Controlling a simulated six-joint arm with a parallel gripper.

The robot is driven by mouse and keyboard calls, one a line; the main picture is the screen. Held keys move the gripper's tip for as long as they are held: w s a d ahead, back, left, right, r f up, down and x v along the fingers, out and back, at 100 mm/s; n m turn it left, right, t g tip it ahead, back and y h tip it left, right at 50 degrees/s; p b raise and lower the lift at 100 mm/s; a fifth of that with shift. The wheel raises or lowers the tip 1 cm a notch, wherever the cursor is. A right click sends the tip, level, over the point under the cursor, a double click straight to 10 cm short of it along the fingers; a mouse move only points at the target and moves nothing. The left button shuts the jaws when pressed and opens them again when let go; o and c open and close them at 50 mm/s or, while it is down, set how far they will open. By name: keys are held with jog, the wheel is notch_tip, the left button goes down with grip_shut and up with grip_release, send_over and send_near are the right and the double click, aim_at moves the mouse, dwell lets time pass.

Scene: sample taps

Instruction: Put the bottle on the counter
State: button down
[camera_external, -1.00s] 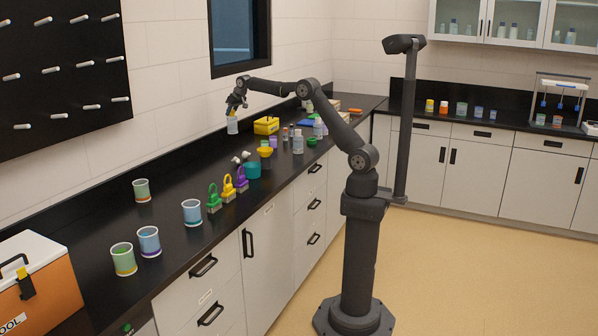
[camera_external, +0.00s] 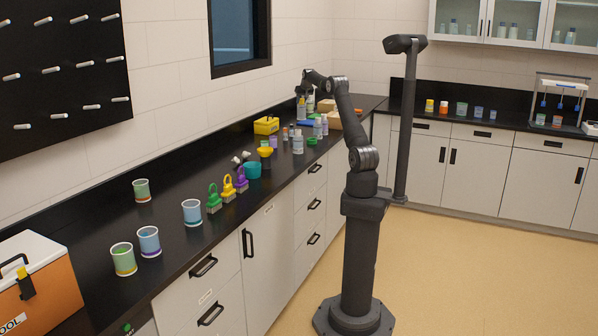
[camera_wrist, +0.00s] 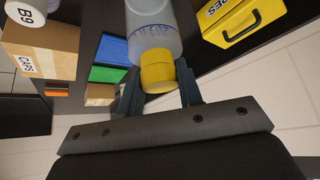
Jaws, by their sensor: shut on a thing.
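My gripper (camera_wrist: 158,92) is shut on a translucent bottle (camera_wrist: 152,22) with a yellow cap (camera_wrist: 156,72). The fingers sit on either side of the cap, and the bottle's body extends beyond them toward the top of the wrist view. In the external view my gripper (camera_external: 302,92) is over the far part of the black counter (camera_external: 165,232), with the bottle (camera_external: 301,112) hanging below it. The bottle's base is cut off in the wrist view, and I cannot tell whether it touches the counter.
A yellow case (camera_external: 266,125) lies left of the held bottle, and other bottles (camera_external: 298,142) stand nearer. The wrist view shows a cardboard box (camera_wrist: 45,48), blue (camera_wrist: 114,48) and green (camera_wrist: 105,74) flat items, and a white lid (camera_wrist: 25,11). Cups (camera_external: 123,259) stand at the counter's near end.

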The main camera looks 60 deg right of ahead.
notch_tip(320, 180, down, 10)
jog(key=s+d, duration=0.2)
jog(key=shift+s+d, duration=0.25)
jog(key=shift+s, duration=0.1)
jog(key=shift+f, duration=0.15)
jog(key=c, duration=1)
grip_release()
